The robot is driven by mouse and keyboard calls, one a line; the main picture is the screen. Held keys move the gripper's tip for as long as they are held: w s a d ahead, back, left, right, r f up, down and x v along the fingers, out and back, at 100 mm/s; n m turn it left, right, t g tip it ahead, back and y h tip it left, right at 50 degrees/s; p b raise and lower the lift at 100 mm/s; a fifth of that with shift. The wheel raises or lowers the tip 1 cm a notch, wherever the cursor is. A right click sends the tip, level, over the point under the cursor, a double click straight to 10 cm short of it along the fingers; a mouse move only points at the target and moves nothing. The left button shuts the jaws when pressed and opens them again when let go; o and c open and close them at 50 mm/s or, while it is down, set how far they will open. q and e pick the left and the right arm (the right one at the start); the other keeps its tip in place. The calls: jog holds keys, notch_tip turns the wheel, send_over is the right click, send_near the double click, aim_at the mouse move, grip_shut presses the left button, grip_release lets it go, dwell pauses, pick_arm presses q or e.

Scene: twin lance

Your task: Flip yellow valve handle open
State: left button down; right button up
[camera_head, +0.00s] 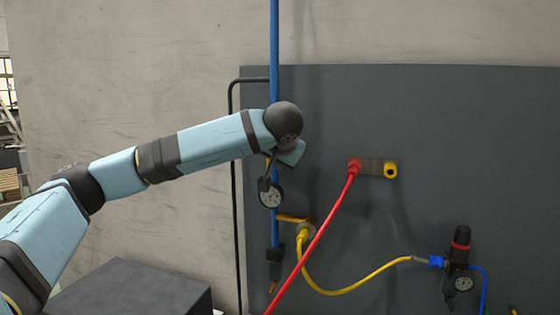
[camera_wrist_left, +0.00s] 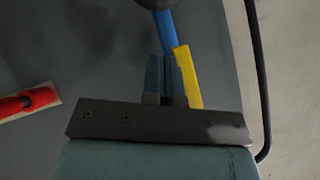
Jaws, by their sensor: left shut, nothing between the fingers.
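The blue pipe (camera_wrist_left: 166,34) shows beyond the fingertips. My right gripper is out of view.
A red hose (camera_head: 320,232) hangs from a red connector (camera_head: 353,167), and a yellow hose (camera_head: 345,291) loops to a regulator (camera_head: 460,262). A thin black pipe (camera_head: 233,190) runs at the panel's left edge. A dark box (camera_head: 130,290) stands lower left.

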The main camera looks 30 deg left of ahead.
pick_arm(q)
jog(key=shift+d, duration=0.15)
jog(key=s+d+b, duration=0.2)
jog(key=s+d, duration=0.2)
jog(key=d, duration=0.8)
jog(key=shift+d, duration=0.15)
